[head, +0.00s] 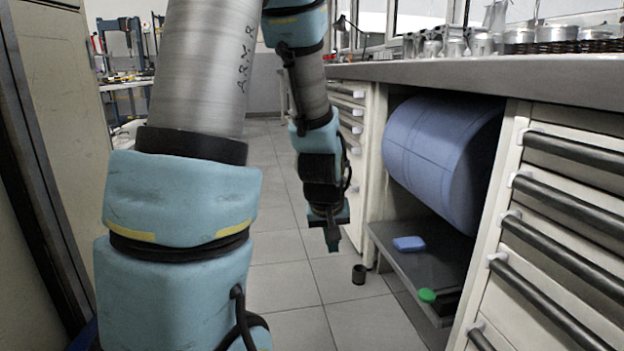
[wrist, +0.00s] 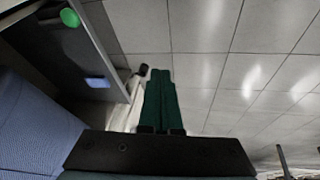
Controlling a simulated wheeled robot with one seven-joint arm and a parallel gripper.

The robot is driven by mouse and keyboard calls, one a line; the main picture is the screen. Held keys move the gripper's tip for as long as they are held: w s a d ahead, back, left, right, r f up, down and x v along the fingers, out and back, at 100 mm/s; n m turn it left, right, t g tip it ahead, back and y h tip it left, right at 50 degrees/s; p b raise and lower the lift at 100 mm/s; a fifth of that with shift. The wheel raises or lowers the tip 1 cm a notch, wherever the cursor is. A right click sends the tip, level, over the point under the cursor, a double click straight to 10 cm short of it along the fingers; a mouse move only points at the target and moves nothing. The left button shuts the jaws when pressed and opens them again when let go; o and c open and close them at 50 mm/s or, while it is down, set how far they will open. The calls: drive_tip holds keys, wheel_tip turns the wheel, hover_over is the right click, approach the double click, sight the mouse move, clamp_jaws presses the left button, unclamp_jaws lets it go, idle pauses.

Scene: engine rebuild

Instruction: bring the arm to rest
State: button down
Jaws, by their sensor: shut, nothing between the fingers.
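My arm (head: 200,60) rises large at the left of the head view and bends over, so that its outer part hangs down in the middle. My gripper (head: 332,240) points down over the aisle floor, left of the open shelf bay. In the wrist view my gripper (wrist: 159,74) shows its two dark green fingers together, with nothing between them. It appears apart from the cabinets and the floor.
A big blue roll (head: 440,155) fills the bay under the worktop (head: 480,78). A blue block (head: 408,243) and a green round thing (head: 427,295) are on the low shelf (head: 385,238). Drawers (head: 560,210) line the right. The tiled aisle is otherwise open.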

drive_tip(key=s+a+r+m+g+y+p, duration=0.1)
drive_tip(key=s+a+r, duration=0.25)
drive_tip(key=a, duration=0.25)
drive_tip(key=s+a+r+g+p, duration=0.1)
drive_tip(key=s+a+r, duration=0.1)
drive_tip(key=s+a, duration=0.35)
wheel_tip(320, 180, up, 37)
drive_tip(key=p, duration=3.7)
drive_tip(key=shift+w, duration=0.4)
